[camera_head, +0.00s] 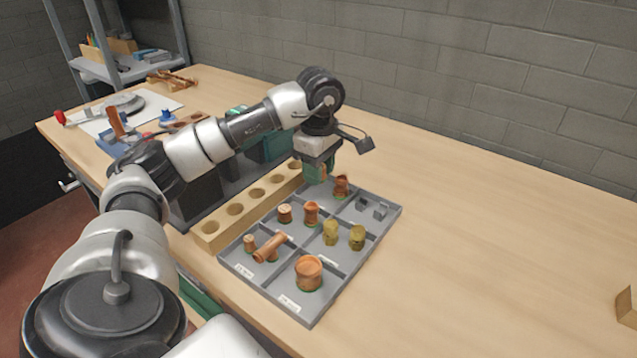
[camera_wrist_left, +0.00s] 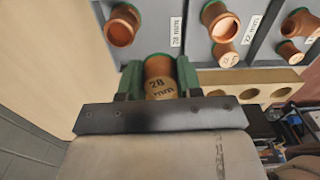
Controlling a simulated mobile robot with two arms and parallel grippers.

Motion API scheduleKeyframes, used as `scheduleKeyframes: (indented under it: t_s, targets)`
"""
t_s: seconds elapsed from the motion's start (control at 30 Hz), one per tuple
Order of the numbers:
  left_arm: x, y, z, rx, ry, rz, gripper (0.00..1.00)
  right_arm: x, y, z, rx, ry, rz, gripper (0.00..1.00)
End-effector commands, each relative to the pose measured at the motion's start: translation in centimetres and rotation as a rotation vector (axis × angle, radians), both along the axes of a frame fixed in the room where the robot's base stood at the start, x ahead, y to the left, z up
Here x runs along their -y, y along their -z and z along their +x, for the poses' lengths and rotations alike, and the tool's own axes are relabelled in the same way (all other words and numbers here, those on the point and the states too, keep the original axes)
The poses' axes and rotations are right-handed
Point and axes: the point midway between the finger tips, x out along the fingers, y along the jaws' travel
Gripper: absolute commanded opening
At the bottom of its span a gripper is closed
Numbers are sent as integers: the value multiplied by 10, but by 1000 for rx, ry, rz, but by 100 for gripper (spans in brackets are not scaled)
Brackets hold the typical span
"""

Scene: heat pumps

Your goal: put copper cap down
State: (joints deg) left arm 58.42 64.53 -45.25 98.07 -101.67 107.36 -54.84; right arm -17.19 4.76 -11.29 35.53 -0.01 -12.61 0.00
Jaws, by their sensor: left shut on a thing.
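My left gripper (camera_head: 318,170) is over the far-left part of the grey sorting tray (camera_head: 368,256). In the left wrist view, its green fingers (camera_wrist_left: 160,76) are shut on a copper cap (camera_wrist_left: 162,86) with "28 mm" on its end. The head view does not clearly show this held cap. Another copper piece (camera_head: 341,185) stands in the far-left compartment, close to the right of the gripper. It also shows in the left wrist view (camera_wrist_left: 121,26), beside a 28 mm label (camera_wrist_left: 176,31). Whether the held cap touches the tray is unclear. My right gripper is not in view.
Other compartments hold copper fittings (camera_head: 309,270), brass fittings (camera_head: 331,232) and grey pieces (camera_head: 380,211). A wooden block with holes (camera_head: 235,210) runs along the tray's left side. The table (camera_head: 480,240) right of the tray is mostly clear.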

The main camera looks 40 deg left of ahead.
Motion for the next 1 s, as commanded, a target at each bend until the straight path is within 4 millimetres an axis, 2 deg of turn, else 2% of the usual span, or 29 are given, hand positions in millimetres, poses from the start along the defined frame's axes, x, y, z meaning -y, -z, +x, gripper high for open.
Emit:
scheduleKeyframes:
  t_s: [0.1, 0.27, 0.53, 0.9, 0.93, 1.0]
  targets:
    - [-10, 9, 10, -1, -1, -1, 0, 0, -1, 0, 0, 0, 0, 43]
    - [-15, 16, 14, -2, 2, 1, 0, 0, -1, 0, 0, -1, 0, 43]
    - [-15, 51, 13, -2, 2, 0, 0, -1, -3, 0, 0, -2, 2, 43]
    - [-15, 57, 14, 0, 2, 1, 0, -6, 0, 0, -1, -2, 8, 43]
    - [-15, 57, 14, 0, 2, 1, 36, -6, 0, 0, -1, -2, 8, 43]
    - [-15, 56, 14, 0, 2, 0, 47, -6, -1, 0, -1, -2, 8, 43]
